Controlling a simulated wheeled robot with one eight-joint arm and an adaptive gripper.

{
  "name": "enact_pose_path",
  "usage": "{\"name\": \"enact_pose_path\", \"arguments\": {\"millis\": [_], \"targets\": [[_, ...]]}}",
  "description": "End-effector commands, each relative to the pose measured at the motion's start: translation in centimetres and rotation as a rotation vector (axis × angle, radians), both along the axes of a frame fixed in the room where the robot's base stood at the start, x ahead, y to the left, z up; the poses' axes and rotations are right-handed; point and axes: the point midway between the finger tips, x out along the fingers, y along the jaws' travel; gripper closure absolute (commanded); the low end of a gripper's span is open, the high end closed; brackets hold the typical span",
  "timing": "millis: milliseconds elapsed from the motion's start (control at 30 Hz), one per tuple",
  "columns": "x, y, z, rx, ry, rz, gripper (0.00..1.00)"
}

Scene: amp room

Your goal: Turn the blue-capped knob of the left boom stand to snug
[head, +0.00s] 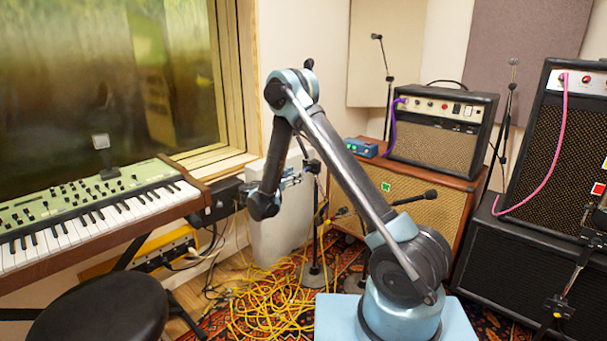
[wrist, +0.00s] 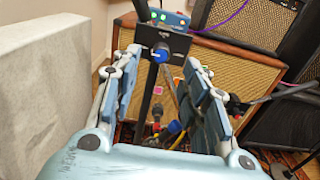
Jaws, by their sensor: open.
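The blue-capped knob (wrist: 160,54) shows in the wrist view on a black clamp plate (wrist: 172,40) of the left boom stand, whose dark pole runs down behind it. In the head view the stand (head: 314,215) rises just right of my gripper (head: 291,179), and the knob is too small to make out there. In the wrist view my gripper (wrist: 163,60) is open, with one finger on each side of the knob's line. The knob appears between the fingertips, with gaps on both sides. I cannot tell whether the tips reach its depth.
A pale panel (head: 275,225) stands close beside my gripper. A wood amp cabinet (head: 440,212) bears a small amp and a blue pedal (head: 362,147). A microphone (head: 416,197) juts out at right. Yellow cables (head: 265,310) cover the floor. A keyboard (head: 90,215) is at left.

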Motion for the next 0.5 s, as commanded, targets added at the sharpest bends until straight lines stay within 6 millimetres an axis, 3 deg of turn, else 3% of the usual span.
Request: {"name": "enact_pose_path", "arguments": {"millis": [300, 500], "targets": [[4.0, -3.2, 0.0, 0.0, 0.0, -0.002, 0.59], [5.2, -4.1, 0.0, 0.0, 0.0, -0.001, 0.59]]}}
